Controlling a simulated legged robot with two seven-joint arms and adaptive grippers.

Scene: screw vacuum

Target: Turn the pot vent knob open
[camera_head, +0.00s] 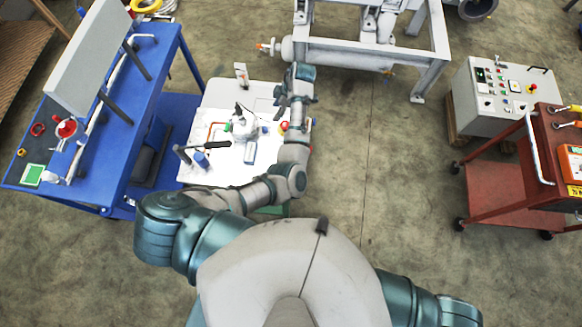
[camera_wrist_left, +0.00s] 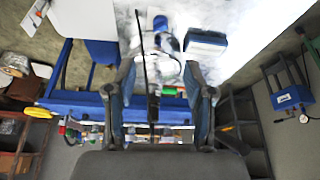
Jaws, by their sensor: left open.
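A pale metal pot (camera_head: 240,126) with a black fitting on top stands on a white work surface (camera_head: 215,172) left of centre in the head view. Its vent knob is too small to pick out. My left gripper (camera_head: 280,93) is above the far right part of that surface, apart from the pot. In the left wrist view my left gripper (camera_wrist_left: 165,92) has its two fingers spread. A silver and blue fitting (camera_wrist_left: 162,38) shows beyond and between them; I cannot tell whether it belongs to the pot. My right gripper is out of view.
A blue bench (camera_head: 165,85) with a grey panel stands at left. A black-handled tool (camera_head: 215,145) and a blue block (camera_head: 250,152) are near the pot. A metal frame (camera_head: 365,55) stands behind.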

